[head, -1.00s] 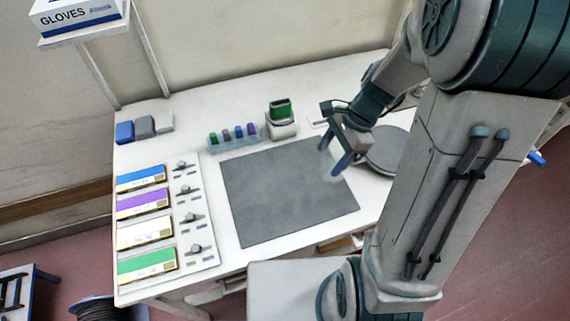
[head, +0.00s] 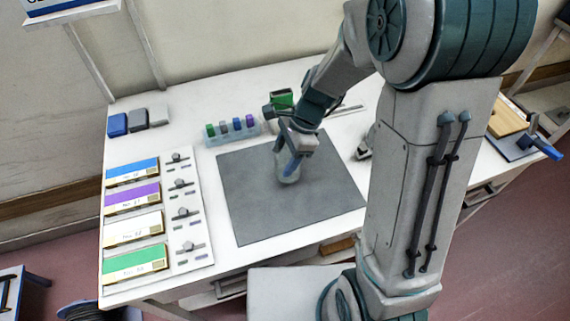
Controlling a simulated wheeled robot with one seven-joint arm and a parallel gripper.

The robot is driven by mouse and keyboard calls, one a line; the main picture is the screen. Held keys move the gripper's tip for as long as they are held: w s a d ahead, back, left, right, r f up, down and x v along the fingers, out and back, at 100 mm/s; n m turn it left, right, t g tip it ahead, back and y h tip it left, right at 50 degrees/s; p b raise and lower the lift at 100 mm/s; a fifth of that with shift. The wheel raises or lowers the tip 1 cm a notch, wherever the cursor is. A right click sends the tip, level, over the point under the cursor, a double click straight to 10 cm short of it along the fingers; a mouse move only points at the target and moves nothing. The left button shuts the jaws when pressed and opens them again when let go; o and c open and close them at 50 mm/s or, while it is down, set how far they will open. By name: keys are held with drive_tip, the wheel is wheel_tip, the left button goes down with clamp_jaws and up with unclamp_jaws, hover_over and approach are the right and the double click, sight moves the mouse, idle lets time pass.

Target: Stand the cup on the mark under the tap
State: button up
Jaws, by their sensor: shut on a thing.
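My gripper (head: 293,163) is over the grey mat (head: 245,205), near its upper middle, pointing down. It is shut on a pale, partly see-through cup (head: 289,176), which looks upright. The blue fingers hide part of the cup. I cannot tell whether its base touches the mat. I cannot make out a tap or a mark for certain in this view.
A panel (head: 196,252) with knobs and coloured label plates lies at the left of the white table (head: 225,100). A rack of small coloured items (head: 232,131) and a green-topped container (head: 281,98) stand behind the mat. Blue and grey blocks (head: 138,119) sit at the back left.

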drive_tip(key=shift+f+b, duration=0.7)
drive_tip(key=shift+f, duration=0.55)
drive_tip(key=shift+f, duration=0.2)
drive_tip(key=o, duration=1)
drive_tip(key=shift+c, duration=0.2)
drive_tip(key=shift+r, duration=0.15)
